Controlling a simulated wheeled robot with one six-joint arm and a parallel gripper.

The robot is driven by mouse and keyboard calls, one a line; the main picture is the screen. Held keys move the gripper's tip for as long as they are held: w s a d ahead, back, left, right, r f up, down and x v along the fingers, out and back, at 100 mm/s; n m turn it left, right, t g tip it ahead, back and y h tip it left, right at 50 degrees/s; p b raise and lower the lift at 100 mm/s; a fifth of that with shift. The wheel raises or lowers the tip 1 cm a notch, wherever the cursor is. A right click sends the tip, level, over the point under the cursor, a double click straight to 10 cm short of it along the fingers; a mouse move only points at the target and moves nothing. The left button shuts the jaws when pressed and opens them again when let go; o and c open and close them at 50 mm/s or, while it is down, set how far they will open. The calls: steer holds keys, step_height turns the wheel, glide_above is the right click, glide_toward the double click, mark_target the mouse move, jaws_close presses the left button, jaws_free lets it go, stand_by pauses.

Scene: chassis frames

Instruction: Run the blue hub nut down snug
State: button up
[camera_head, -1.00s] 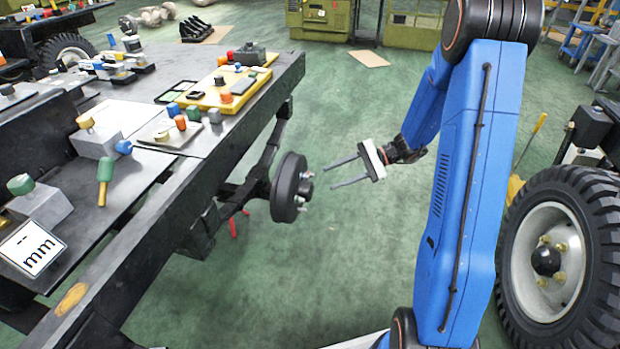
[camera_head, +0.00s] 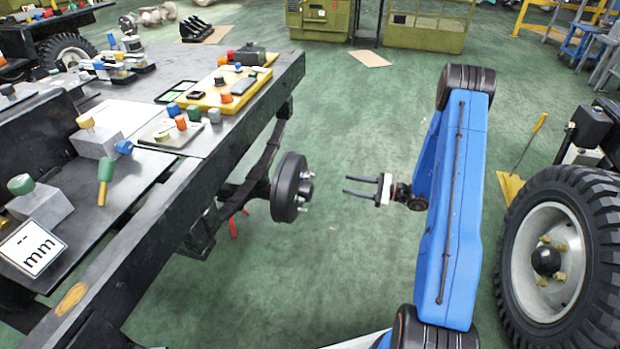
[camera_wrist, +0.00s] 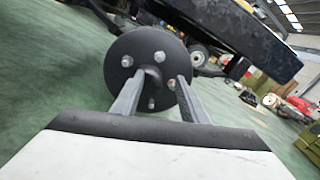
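The hub (camera_head: 287,188) is a dark round drum on the side of the black chassis frame. In the wrist view the hub face (camera_wrist: 140,45) is ahead of me, with several silver studs or nuts around a dark centre. I see no blue nut on it. A blue knob-like piece (camera_head: 173,109) stands on the bench among other coloured ones, and another blue piece (camera_head: 123,147) lies nearer; I cannot tell if either is the hub nut. My gripper (camera_head: 345,186) is open and apart from the hub, to its right. In the wrist view its fingers (camera_wrist: 157,92) hide part of the hub face.
A large tyre (camera_head: 545,255) stands at the right. Green floor between the hub and the tyre is free apart from my arm.

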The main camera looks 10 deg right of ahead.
mark_target(305, 176)
steer(key=x, duration=1.7)
steer(key=shift+a, duration=0.1)
jaws_close()
steer(key=shift+m, duration=0.3)
